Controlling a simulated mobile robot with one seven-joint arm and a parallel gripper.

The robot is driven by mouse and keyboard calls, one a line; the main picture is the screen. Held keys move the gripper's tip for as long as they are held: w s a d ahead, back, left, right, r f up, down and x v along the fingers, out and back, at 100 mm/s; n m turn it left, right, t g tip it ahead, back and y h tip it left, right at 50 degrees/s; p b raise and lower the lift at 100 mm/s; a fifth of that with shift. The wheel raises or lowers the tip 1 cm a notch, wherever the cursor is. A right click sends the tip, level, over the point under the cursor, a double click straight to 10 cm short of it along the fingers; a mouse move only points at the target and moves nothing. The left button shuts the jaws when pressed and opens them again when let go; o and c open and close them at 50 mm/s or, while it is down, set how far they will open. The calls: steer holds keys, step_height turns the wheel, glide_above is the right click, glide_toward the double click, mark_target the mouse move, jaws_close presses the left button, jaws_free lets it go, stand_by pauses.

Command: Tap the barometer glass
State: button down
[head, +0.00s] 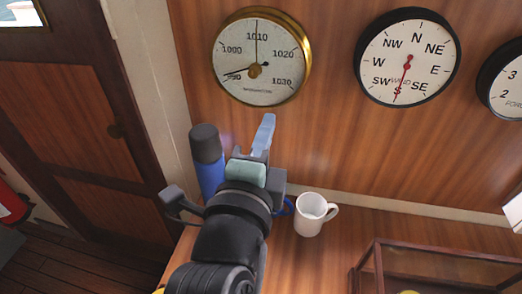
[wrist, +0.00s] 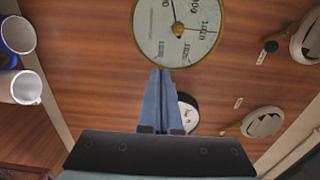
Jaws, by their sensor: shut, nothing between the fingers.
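The barometer (head: 259,58) is a round dial with a brass rim and a white face, mounted on the wood-panelled wall at the top of the head view. It also shows at the top of the wrist view (wrist: 180,30). My gripper (head: 266,122) has its blue fingers closed together with nothing between them. In the head view the fingertips are just below the barometer's lower rim. In the wrist view the fingertips (wrist: 160,72) point at the dial's lower edge; I cannot tell whether they touch it.
A wind dial (head: 407,57) and another dial (head: 507,82) hang to the right. A blue bottle with a dark cap (head: 207,160) and a white mug (head: 313,214) stand on the wooden counter near my arm. A glass-sided case (head: 440,262) is at the lower right.

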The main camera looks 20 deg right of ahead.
steer(key=v, duration=0.2)
steer(key=shift+s+a+r, duration=0.15)
steer(key=shift+s+a, duration=0.1)
steer(key=shift+a, duration=0.05)
steer(key=shift+s, duration=0.1)
stand_by(0.3)
steer(key=shift+r, duration=0.1)
steer(key=s+a+r+n+t+y, duration=0.1)
steer(key=a+r+n+t+y, duration=0.2)
steer(key=r+n, duration=0.5)
steer(key=s+a+r+n+t+y, duration=0.2)
steer(key=a+r+n+t, duration=0.3)
steer(key=r+n, duration=0.3)
steer(key=s+a+r+n+t+y, duration=0.2)
steer(key=a+r+n+t+y, duration=0.2)
steer(key=r+n, duration=0.5)
step_height(320, 180, up, 3)
steer(key=shift+a+y, duration=0.5)
